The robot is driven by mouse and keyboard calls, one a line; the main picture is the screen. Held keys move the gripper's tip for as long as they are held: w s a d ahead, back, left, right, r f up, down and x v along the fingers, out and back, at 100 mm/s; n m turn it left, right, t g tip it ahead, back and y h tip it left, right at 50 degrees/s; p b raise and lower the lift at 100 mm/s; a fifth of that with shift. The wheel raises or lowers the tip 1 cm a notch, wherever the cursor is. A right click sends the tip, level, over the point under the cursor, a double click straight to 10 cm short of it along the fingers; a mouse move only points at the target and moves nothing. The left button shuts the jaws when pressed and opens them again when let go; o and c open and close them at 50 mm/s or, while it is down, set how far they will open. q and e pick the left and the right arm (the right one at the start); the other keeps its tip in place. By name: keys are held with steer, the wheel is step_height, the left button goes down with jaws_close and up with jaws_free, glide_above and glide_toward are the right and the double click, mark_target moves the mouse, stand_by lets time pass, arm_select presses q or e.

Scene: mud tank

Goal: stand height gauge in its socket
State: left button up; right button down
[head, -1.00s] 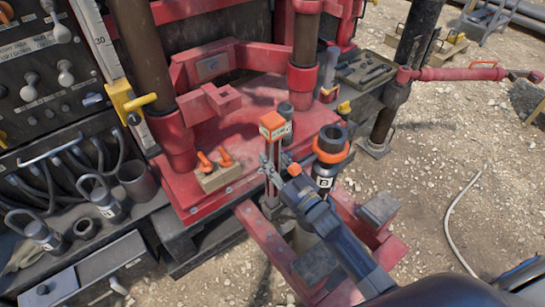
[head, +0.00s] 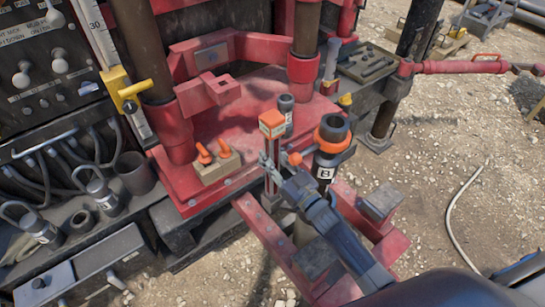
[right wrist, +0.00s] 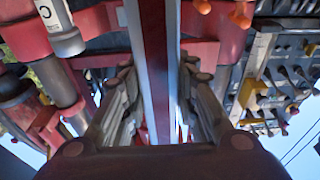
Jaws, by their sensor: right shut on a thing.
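The height gauge is a slim upright post with an orange, white-labelled head (head: 272,124). My right gripper (head: 267,163) is shut on its shaft below the head. In the right wrist view the red and grey shaft (right wrist: 155,70) runs between the two fingers. The gauge looks about upright at the front edge of the red deck. Its lower end is partly hidden by my arm, and I cannot tell whether it touches anything. I cannot make out the socket with certainty. My left gripper is not in view.
A black cylinder marked B with an orange collar (head: 332,138) stands close right of the gauge. A block with orange pegs (head: 216,165) is to the left on the red deck (head: 230,125). Red beams (head: 270,240) lie below. A control panel (head: 50,80) is at far left.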

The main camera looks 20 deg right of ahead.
steer(key=shift+f+b, duration=0.45)
stand_by(0.5)
steer(key=c, duration=1.2)
jaws_free()
steer(key=v, duration=0.7)
steer(key=shift+s+d+f, duration=0.1)
steer(key=shift+s, duration=0.15)
